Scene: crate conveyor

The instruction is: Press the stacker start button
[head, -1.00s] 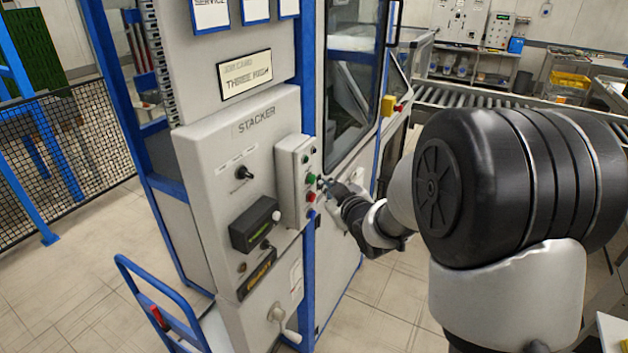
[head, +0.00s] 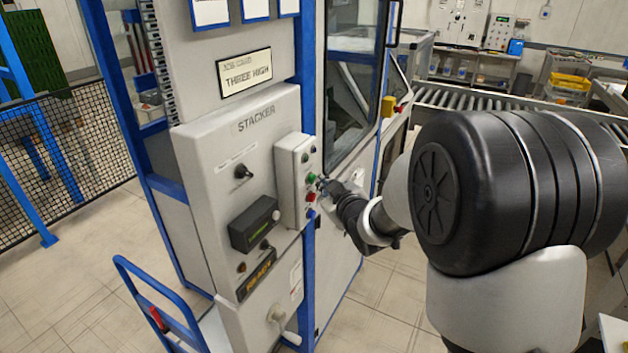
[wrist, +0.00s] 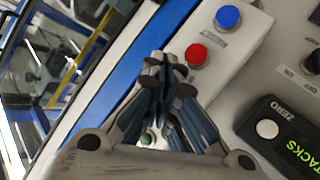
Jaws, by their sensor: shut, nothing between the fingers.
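The stacker button box (head: 297,180) is a pale upright box on the STACKER panel (head: 215,150). In the head view it carries a dark green button (head: 305,158), a brighter green button (head: 311,177), a red button (head: 311,197) and a blue button (head: 311,213). My gripper (head: 324,184) is shut and empty, its tips at the box close to the brighter green button. Contact cannot be told. In the wrist view my gripper (wrist: 163,66) covers part of the button row. The red button (wrist: 197,54) and blue button (wrist: 228,17) are clear of it; a green button (wrist: 147,138) shows between the fingers.
A selector knob (head: 243,171), a counter display (head: 254,225) and an amber-lettered display (head: 257,276) sit left of the box. A blue-framed cart (head: 150,310) stands at lower left. A glazed door (head: 350,100) is behind my gripper. A roller conveyor (head: 480,105) runs behind.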

